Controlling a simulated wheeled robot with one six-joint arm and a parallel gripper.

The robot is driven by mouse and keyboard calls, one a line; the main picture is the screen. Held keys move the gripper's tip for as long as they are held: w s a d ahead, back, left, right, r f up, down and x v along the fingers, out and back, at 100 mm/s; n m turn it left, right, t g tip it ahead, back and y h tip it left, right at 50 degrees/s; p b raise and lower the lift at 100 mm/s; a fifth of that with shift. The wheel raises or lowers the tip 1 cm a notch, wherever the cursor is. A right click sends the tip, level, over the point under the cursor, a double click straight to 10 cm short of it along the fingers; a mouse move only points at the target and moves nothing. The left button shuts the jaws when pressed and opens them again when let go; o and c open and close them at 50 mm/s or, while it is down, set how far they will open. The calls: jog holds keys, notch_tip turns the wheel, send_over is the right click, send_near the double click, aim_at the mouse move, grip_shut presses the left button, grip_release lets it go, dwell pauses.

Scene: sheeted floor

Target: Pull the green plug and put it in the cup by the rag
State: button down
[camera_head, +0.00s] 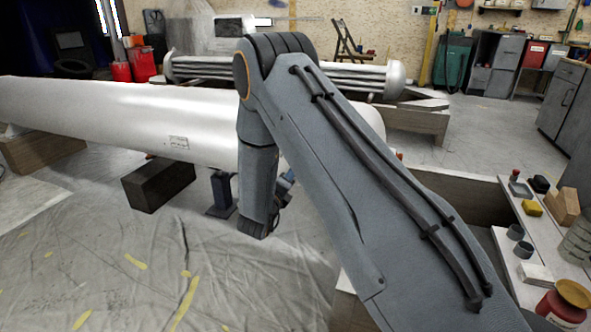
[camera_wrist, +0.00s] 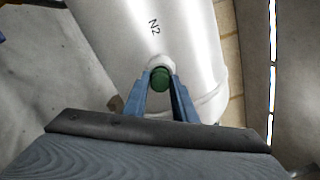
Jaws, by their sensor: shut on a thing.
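In the wrist view the green plug (camera_wrist: 160,77) sits at a pale round fitting (camera_wrist: 160,62) on a white cylinder (camera_wrist: 115,30) marked "N2". My gripper (camera_wrist: 160,84) has its two blue fingers shut on the plug from both sides. I cannot tell whether the plug is still seated in the fitting. In the head view my arm hides the plug and most of my gripper. Two small dark grey cups (camera_head: 515,231) (camera_head: 523,249) stand on the bench at right. The nearer one is beside a pale folded cloth (camera_head: 535,273), which looks like the rag.
The sheeted floor (camera_head: 130,270) is open at front left.

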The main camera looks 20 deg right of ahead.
jog(key=shift+s+a, duration=0.15)
jog(key=shift+s, duration=0.05)
jog(key=shift+s+a, duration=0.2)
jog(key=shift+s, duration=0.05)
jog(key=shift+p+v, duration=0.85)
jog(key=shift+v, duration=0.7)
jog(key=shift+p+v, duration=0.85)
jog(key=shift+v, duration=1.1)
